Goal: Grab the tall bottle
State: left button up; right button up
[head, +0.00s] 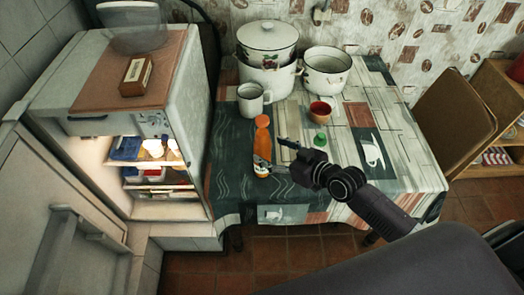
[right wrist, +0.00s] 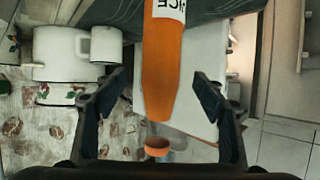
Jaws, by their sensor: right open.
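The tall bottle (head: 262,142) is orange with an orange cap and stands upright near the table's left front edge. In the right wrist view the bottle (right wrist: 170,75) appears upside down, with part of a white label, in the gap between the fingers. My right gripper (head: 271,153) is open and reaches in from the right. One fingertip overlaps the bottle's lower part in the head view; the other is just right of it. In the right wrist view both fingers of the gripper (right wrist: 160,95) are apart from the bottle. My left gripper is not in view.
A white mug (head: 251,104), a large lidded pot (head: 267,38) and an open pot (head: 326,72) stand behind the bottle. A red bowl (head: 320,110) and a small green item (head: 320,139) are to the right. An open fridge (head: 185,70) is at the left.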

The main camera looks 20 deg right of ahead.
jog(key=shift+p+x, duration=0.5)
jog(key=shift+x, duration=1.9)
jog(key=shift+s, duration=0.1)
grip_shut()
jog(key=shift+r, duration=0.25)
